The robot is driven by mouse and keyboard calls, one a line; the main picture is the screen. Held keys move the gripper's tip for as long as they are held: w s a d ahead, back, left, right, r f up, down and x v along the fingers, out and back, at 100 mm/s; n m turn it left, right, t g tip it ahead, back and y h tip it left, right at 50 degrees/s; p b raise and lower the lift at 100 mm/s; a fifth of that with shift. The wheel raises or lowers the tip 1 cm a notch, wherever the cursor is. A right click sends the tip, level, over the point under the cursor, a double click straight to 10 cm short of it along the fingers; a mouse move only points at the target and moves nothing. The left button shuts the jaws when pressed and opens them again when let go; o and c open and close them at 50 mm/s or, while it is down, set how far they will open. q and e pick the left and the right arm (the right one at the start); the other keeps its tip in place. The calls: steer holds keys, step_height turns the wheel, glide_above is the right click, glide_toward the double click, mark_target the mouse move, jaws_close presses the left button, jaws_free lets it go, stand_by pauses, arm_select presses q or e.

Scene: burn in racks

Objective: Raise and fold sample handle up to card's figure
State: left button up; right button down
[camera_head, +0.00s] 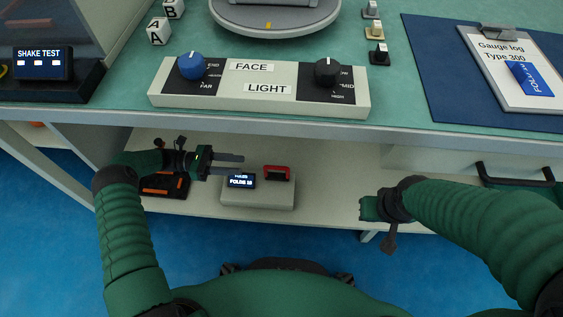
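A red handle (277,173) sits on a pale box (259,195) on the lower shelf, beside a small display (241,181). The display reads something like "FOLDS 18", but its text is small. My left gripper (236,164) is just left of the handle, above the display, its fingers pointing right. The fingers are apart with nothing between them. My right gripper (366,208) is near the shelf's front edge, right of the box, and its finger gap is unclear. A blue card (530,78), partly legible as "FOLD", lies tilted on a clipboard sheet headed "Gauge log Type 300" (497,70).
Above the shelf is the green bench top (420,100). It holds a panel with FACE and LIGHT knobs (255,92), a turntable (272,15) and a "SHAKE TEST" display (42,63). A dark tray (165,187) lies left on the shelf. A drawer handle (515,170) is at right.

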arm_select(q)
steer(key=d+b, duration=0.2)
steer(key=d, duration=0.5)
steer(key=d+b, duration=0.2)
steer(key=d, duration=0.4)
steer(key=shift+d+f, duration=0.2)
steer(key=shift+d, duration=0.2)
steer(key=shift+d+r, duration=0.15)
steer(key=shift+d, duration=0.25)
jaws_close()
